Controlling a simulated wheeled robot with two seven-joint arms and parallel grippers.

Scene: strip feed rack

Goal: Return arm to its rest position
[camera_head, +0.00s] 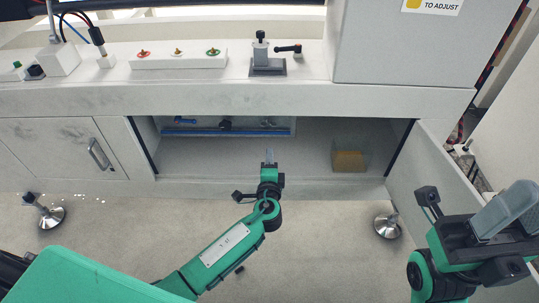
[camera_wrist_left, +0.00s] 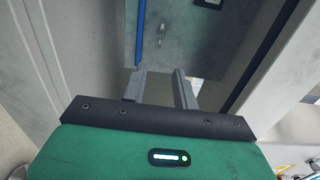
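My left arm reaches forward from the lower left, and its gripper (camera_head: 269,157) is at the front opening of the low cabinet compartment (camera_head: 310,170). In the left wrist view the two grey fingers (camera_wrist_left: 160,78) stand apart with nothing between them, facing a grey panel with a blue pipe (camera_wrist_left: 140,35). My right gripper (camera_head: 506,210) is raised at the lower right, in front of the open cabinet door (camera_head: 440,180). Its grey fingers overlap from this angle, so its opening is unclear; no held object shows.
A brown block (camera_head: 349,161) lies inside the compartment at the right. A closed door (camera_head: 60,150) is at the left. The bench top above carries a button panel (camera_head: 178,55) and a black lever fixture (camera_head: 267,62).

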